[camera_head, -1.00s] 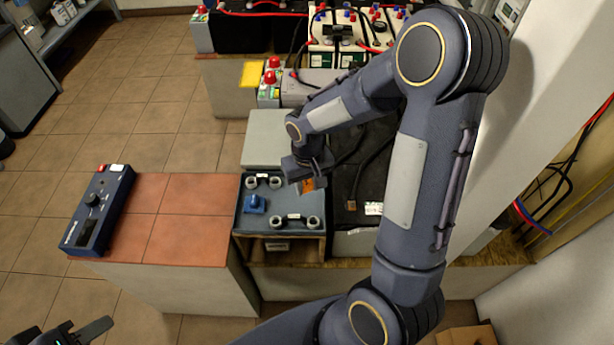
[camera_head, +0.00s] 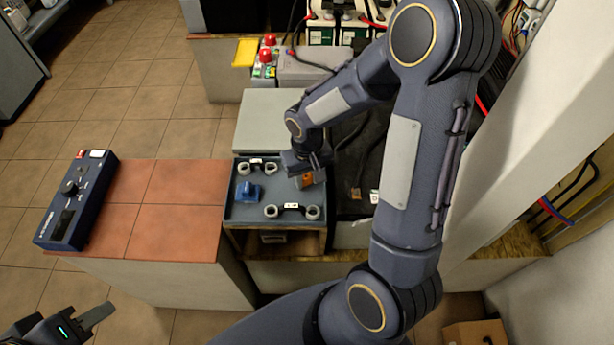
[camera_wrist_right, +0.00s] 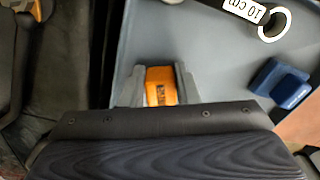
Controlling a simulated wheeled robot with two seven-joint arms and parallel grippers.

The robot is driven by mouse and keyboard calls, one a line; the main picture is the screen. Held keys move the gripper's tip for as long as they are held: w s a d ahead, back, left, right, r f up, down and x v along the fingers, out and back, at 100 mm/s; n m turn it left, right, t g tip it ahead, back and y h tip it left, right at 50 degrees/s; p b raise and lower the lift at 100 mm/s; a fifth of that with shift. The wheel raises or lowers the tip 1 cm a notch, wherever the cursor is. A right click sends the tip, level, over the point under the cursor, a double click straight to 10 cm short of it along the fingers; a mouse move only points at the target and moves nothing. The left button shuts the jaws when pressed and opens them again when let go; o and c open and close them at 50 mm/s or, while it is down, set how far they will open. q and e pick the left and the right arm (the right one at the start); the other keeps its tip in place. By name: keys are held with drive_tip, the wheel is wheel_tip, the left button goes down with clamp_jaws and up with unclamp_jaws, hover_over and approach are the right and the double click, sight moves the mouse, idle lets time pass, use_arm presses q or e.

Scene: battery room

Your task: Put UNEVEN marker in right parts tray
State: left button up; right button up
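An orange marker (camera_head: 305,180) is at the right side of the blue-grey tray (camera_head: 236,214), under my right gripper (camera_head: 311,177). In the right wrist view the orange marker (camera_wrist_right: 161,86) has dark lettering, too small to read surely. My right gripper (camera_wrist_right: 160,88) has one finger on each side, close against it, and looks shut on it. I cannot tell whether the marker touches the tray floor. A blue piece (camera_head: 249,191) lies in the tray's left half. My left gripper (camera_head: 88,323) is at the bottom left, fingers apart, away from the tray.
Two dark bars with pale rings, one (camera_head: 291,211) near the front, lie in the tray. A tiled red counter (camera_head: 178,205) with a blue control box (camera_head: 76,200) stands to the left. A grey box (camera_head: 269,120) is behind the tray, a black surface (camera_head: 352,175) to its right.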

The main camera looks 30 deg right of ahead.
sight(307, 178)
drive_tip(key=o, duration=0.4)
drive_tip(key=shift+o, duration=0.2)
drive_tip(key=shift+r, duration=0.15)
wheel_tip(307, 178, up, 12)
drive_tip(key=p, duration=1)
